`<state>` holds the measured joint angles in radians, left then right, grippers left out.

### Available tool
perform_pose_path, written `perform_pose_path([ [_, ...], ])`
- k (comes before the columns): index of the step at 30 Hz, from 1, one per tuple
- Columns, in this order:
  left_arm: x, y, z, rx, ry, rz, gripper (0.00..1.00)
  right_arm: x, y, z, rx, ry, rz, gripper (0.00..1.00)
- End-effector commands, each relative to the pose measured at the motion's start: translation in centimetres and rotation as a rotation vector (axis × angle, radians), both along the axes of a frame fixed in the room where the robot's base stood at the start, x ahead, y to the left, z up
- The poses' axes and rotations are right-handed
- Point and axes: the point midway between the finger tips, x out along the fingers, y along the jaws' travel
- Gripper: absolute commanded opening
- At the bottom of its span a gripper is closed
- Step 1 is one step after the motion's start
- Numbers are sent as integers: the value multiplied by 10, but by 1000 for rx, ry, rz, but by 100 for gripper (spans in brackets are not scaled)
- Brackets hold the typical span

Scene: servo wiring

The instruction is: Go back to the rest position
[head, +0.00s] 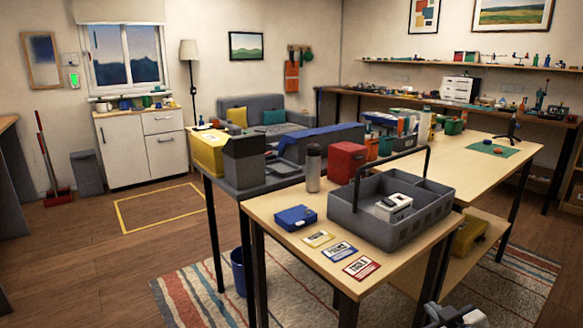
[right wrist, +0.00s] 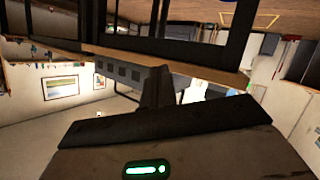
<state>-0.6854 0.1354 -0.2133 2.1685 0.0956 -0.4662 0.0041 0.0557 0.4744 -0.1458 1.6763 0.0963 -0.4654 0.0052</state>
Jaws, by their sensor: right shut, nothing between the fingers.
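My right gripper (head: 452,314) shows at the bottom edge of the head view, low in front of the near table (head: 285,235) and apart from it. Only its upper part is in the picture. In the right wrist view my right gripper's dark fingers (right wrist: 156,90) are together with nothing between them. That view is upside down, with the table edge (right wrist: 215,72) running across it beyond the fingers. My left gripper is not in view.
The near table bears a grey tote (head: 405,222) with a white device (head: 393,206) in it, a blue box (head: 296,217), several cards (head: 361,268) and a grey bottle (head: 313,168). A striped rug (head: 190,295) covers the floor. Open floor lies at the left.

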Motion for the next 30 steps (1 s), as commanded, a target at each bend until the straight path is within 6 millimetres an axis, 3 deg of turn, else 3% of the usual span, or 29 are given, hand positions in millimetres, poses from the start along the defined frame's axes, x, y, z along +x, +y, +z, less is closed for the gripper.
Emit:
perform_pose_path([
  [1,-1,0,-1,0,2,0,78,-28,28,-24,47,42,31,0],
  [6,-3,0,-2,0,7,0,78,-119,106,-67,210,153,92,0],
  [9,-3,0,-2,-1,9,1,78,-172,140,-76,310,211,97,0],
  [13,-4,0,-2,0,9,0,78,-219,166,-73,407,261,85,0],
  [17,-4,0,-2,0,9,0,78,-246,179,-67,466,289,65,0],
  [21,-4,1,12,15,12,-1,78,-245,177,-58,441,296,68,0],
  [30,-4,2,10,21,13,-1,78,-246,176,-59,434,299,67,0],
])
